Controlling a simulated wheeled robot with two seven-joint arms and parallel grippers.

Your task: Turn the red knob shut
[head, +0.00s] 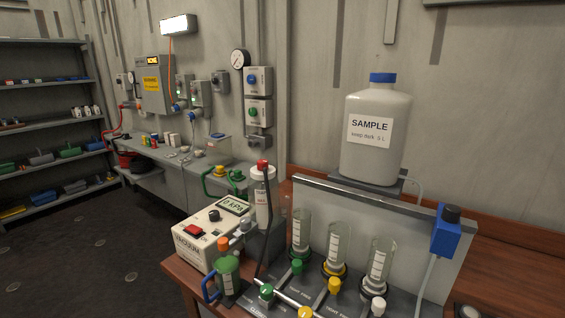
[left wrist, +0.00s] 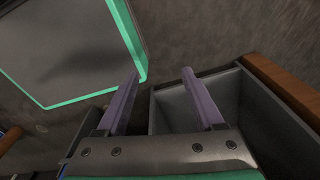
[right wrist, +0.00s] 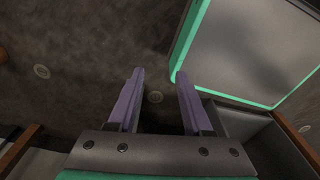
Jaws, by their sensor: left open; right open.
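A small red knob-like piece (head: 263,166) tops the upright white bottle (head: 263,200) on the wooden bench; I cannot tell how far it is turned. A dark hose runs down from beside it. Neither gripper shows in the head view. My left gripper (left wrist: 161,72) is open and empty in the left wrist view, over an open grey bin. My right gripper (right wrist: 159,74) is open and empty in the right wrist view, above the dark floor.
The bench holds a manifold with green (head: 266,291), yellow (head: 334,285) and white (head: 378,306) knobs below clear cylinders. A large sample bottle (head: 375,135) stands behind the grey panel (head: 330,205). A blue-handled jar (head: 227,276) is at the front edge. Shelves (head: 45,125) stand left.

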